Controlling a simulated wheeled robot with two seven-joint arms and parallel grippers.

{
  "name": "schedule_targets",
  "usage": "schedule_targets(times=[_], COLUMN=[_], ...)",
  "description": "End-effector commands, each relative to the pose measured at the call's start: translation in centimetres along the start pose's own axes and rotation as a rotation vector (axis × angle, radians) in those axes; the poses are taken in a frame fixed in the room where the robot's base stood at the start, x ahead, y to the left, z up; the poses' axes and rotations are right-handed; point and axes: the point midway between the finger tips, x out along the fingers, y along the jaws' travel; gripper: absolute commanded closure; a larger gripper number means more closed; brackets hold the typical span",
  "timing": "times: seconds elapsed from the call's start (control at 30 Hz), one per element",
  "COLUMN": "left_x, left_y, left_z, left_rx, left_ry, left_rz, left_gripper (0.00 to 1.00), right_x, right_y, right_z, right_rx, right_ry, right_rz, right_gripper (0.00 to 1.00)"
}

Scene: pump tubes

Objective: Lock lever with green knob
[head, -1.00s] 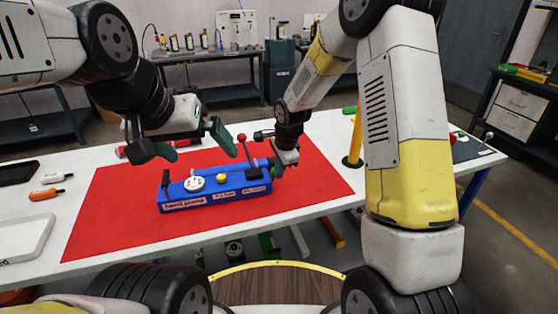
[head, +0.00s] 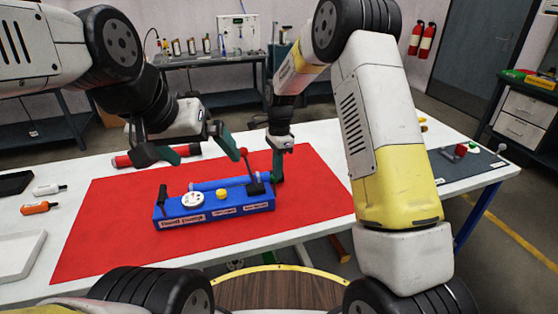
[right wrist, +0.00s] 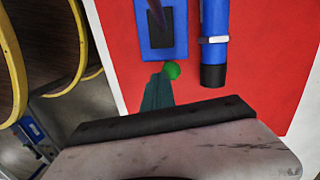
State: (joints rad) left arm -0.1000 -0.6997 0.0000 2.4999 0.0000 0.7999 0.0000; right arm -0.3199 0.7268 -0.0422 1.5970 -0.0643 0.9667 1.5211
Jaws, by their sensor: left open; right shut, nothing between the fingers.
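The blue pump block (head: 212,210) lies on the red mat, with a white round disc, a yellow knob (head: 221,194) and a black plate at its right end. A lever with a red knob (head: 243,151) stands up from the right part. In the right wrist view a green knob (right wrist: 172,70) shows beside the block's end; I cannot pick it out in the head view. My right gripper (head: 277,179) is shut and empty, pointing down close by the block's right end; its fingertips (right wrist: 160,78) appear right at the green knob. My left gripper (head: 207,159) is open and empty above and behind the block.
A blue tube (head: 222,184) lies along the block's back. A red cylinder (head: 123,160) lies behind the mat on the white table. Orange (head: 38,208) and white bottles and trays are at left. The front of the red mat (head: 120,250) is clear.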

Motion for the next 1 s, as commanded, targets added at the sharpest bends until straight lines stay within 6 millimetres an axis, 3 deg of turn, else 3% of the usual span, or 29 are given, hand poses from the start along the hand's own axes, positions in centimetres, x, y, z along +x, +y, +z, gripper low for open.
schedule_targets(times=[1.0], left_x=[0.0], left_y=[0.0], left_z=[0.0], left_rx=[0.000], left_ry=[0.000], left_rz=[0.000], left_gripper=[0.00], right_x=[-1.6], right_y=[-0.2], right_z=[0.1], right_rx=[0.001], right_ry=[0.000], right_rz=[-0.001], right_gripper=[1.00])
